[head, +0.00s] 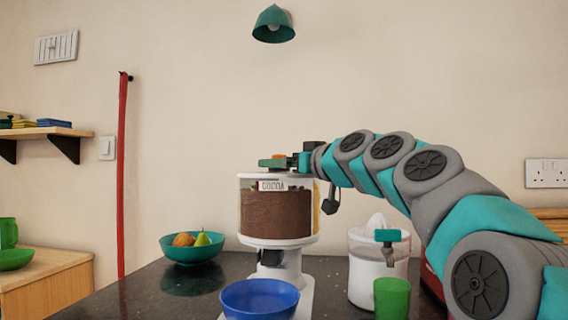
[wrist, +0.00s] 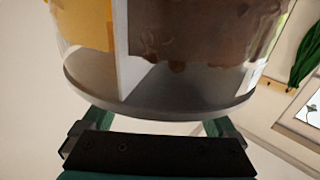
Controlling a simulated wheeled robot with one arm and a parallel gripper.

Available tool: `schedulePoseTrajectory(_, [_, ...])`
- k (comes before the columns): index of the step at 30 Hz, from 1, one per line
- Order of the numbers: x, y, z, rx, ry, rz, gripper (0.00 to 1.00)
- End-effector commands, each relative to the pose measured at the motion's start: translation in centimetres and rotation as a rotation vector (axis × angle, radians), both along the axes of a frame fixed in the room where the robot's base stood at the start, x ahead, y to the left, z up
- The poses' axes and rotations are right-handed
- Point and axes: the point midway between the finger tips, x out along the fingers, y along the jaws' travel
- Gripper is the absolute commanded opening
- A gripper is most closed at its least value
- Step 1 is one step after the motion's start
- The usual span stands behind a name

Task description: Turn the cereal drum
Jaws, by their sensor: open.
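The cereal drum (head: 276,212) is a clear round drum on a white stand (head: 287,268). A "COCOA" label faces the head camera over dark brown cereal, with a yellow filling at the right edge. My gripper (head: 276,162) is at the drum's top, reaching in from the right; whether it touches is unclear. In the wrist view the drum (wrist: 185,80) fills the upper part, showing brown and yellow fillings split by a pale divider. The gripper's teal fingers (wrist: 157,118) are spread apart by the drum's grey rim, their tips partly hidden. I see nothing held between them.
A blue bowl (head: 260,298) stands in front of the drum's stand. A teal bowl of fruit (head: 192,249) is to the left. A white juicer (head: 370,275) and a green cup (head: 392,298) are to the right. The dark counter (head: 135,295) is clear at front left.

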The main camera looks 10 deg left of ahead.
Motion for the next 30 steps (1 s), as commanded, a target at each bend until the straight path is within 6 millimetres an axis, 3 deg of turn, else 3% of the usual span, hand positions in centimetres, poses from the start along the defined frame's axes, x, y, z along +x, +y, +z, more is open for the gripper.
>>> schedulePoseTrajectory(2, [-0.01, -0.01, -0.01, 0.0, 0.0, 0.0, 0.91])
schedulePoseTrajectory(26, [-0.03, -0.04, -0.01, 0.0, 0.0, 0.0, 0.01])
schedulePoseTrajectory(30, [-0.03, -0.03, -0.03, -0.001, 0.001, 0.0, 0.0])
